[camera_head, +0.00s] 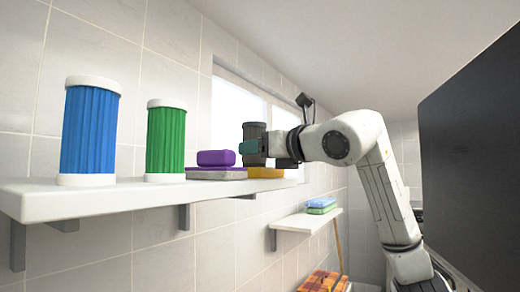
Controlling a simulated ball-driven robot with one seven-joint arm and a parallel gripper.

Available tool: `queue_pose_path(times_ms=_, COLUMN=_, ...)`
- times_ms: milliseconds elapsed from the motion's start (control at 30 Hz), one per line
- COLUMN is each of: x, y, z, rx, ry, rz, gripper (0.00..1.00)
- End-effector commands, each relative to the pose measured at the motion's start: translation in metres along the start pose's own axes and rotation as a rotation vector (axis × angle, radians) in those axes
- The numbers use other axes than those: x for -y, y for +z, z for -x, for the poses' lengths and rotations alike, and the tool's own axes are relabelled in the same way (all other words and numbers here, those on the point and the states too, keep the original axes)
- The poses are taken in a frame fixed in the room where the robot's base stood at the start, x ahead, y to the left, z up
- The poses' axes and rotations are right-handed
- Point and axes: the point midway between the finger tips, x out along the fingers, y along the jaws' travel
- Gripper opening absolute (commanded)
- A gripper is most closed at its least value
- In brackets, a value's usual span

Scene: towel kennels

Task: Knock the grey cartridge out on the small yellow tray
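The grey cartridge (255,130) is upright at the right end of the upper white shelf, right above the small yellow tray (266,172). I cannot tell whether its lower end touches the tray. My gripper (250,147) reaches in from the right at the cartridge's mid-height. A teal-tipped finger lies across the cartridge's near side; the other finger is hidden behind it. I cannot tell whether the fingers press on it.
The white shelf (110,199) also holds a blue ribbed canister (89,130), a green ribbed canister (165,140) and a purple block (216,157) on a grey slab (217,174). A lower shelf (306,222) holds folded cloths (321,206). A dark panel (475,150) stands at right.

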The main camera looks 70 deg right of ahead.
Motion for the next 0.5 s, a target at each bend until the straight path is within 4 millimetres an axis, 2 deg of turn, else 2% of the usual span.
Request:
queue_pose_path(times_ms=100, x=0.000, y=-0.007, z=0.000, rx=0.001, ry=0.000, rz=0.000, gripper=0.24)
queue_pose_path(times_ms=500, x=0.000, y=0.015, z=0.000, rx=0.001, ry=0.000, rz=0.000, gripper=0.24)
